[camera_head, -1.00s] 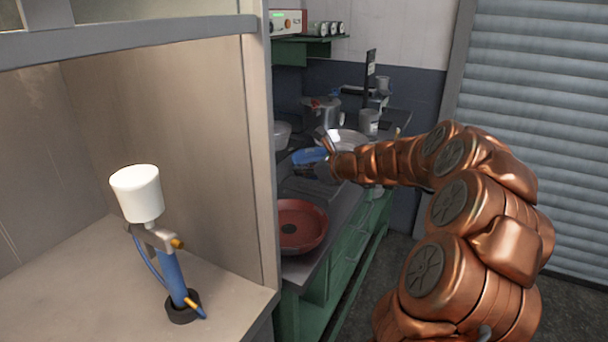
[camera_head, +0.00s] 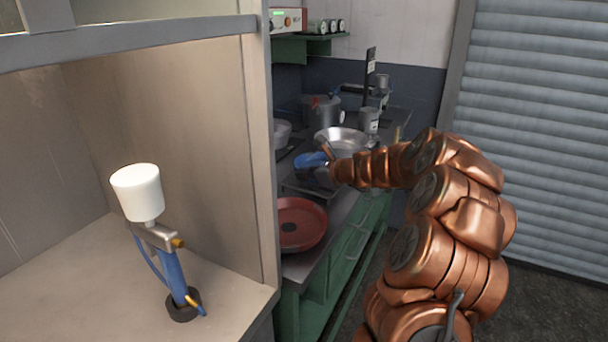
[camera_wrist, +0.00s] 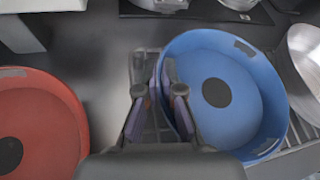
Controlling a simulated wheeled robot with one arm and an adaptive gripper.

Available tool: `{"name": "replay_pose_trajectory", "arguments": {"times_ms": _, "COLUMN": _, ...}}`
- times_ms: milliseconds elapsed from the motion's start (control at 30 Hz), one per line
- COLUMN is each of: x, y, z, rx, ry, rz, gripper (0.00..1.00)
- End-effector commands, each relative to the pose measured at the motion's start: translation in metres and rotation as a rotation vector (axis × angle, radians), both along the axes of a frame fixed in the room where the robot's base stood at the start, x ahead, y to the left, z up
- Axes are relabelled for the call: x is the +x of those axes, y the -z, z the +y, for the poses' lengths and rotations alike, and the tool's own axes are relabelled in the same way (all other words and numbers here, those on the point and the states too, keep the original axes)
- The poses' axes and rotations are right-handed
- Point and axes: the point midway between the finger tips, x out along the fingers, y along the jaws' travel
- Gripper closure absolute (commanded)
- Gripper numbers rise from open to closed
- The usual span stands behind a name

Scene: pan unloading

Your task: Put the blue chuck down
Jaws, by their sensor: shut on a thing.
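The blue chuck (camera_wrist: 240,80) is a round, shallow, pan-like piece with a dark disc in its middle. In the wrist view my gripper (camera_wrist: 165,85) is shut on its left rim. In the head view the blue chuck (camera_head: 311,160) shows as a small blue shape at the end of my arm, above the counter, partly hidden by my gripper (camera_head: 330,165). A dark slatted rack (camera_wrist: 150,125) lies below the gripper and the chuck. I cannot tell whether the chuck touches it.
A red pan (camera_head: 302,224) lies on the counter's near end, left of the chuck in the wrist view. A metal bowl (camera_head: 341,138) and a pot (camera_head: 321,112) stand behind. A cabinet wall (camera_head: 262,150) borders the counter on the left, beside a spray gun (camera_head: 165,245).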

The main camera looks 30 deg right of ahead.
Motion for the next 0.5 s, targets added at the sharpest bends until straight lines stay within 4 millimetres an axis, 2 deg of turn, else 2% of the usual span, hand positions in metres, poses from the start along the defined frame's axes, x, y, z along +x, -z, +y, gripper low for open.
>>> {"name": "replay_pose_trajectory", "arguments": {"times_ms": 200, "x": 0.0000, "y": 0.0018, "z": 0.0003, "rx": 0.000, "ry": -0.001, "rz": 0.000, "gripper": 1.00}}
{"name": "replay_pose_trajectory", "arguments": {"times_ms": 233, "x": 0.0000, "y": 0.0023, "z": 0.0004, "rx": 0.000, "ry": -0.001, "rz": 0.000, "gripper": 0.94}}
{"name": "replay_pose_trajectory", "arguments": {"times_ms": 400, "x": -0.0001, "y": 0.0021, "z": 0.0003, "rx": 0.000, "ry": -0.001, "rz": 0.000, "gripper": 0.76}}
{"name": "replay_pose_trajectory", "arguments": {"times_ms": 500, "x": -0.0001, "y": 0.0021, "z": 0.0003, "rx": 0.001, "ry": -0.001, "rz": 0.001, "gripper": 0.69}}
